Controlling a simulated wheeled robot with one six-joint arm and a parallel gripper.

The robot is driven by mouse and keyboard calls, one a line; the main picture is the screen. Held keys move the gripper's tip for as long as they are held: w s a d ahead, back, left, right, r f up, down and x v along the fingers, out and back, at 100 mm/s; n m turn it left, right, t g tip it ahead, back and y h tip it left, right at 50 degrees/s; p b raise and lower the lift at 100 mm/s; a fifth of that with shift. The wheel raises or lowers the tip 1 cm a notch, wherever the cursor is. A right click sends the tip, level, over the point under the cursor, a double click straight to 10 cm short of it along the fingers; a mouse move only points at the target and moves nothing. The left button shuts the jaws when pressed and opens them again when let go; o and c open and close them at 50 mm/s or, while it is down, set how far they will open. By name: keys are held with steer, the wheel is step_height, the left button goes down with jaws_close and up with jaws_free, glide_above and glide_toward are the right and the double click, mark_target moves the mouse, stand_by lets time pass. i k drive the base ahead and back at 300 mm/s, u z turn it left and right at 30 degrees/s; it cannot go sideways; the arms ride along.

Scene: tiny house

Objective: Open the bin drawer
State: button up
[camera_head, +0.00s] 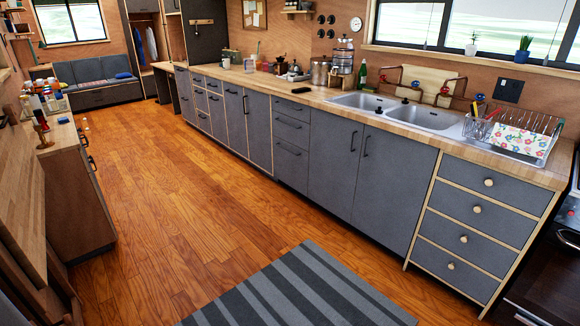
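A long run of grey kitchen fronts stands along the wall, and I cannot tell which one is the bin drawer. At the right is a stack of several grey drawers (470,225) with round light knobs, all shut. Left of it are two tall grey doors (365,180) under the sink, with dark upright handles, shut. Further left, a drawer stack (291,138) with dark bar handles is shut, then more tall fronts (246,122), also shut. My gripper is not in view.
A striped grey rug (300,292) lies on the open wooden floor (165,215). A wooden cabinet (75,185) stands at the left. A dark oven (550,270) is at the right edge. The counter holds a sink (400,110) and a dish rack (525,140).

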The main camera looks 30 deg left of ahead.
mark_target(291, 162)
steer(key=u, duration=0.15)
steer(key=i, duration=0.7)
steer(key=u, duration=0.75)
steer(key=i, duration=2.35)
steer(key=u, duration=0.65)
steer(key=i, duration=2.05)
steer(key=u, duration=0.05)
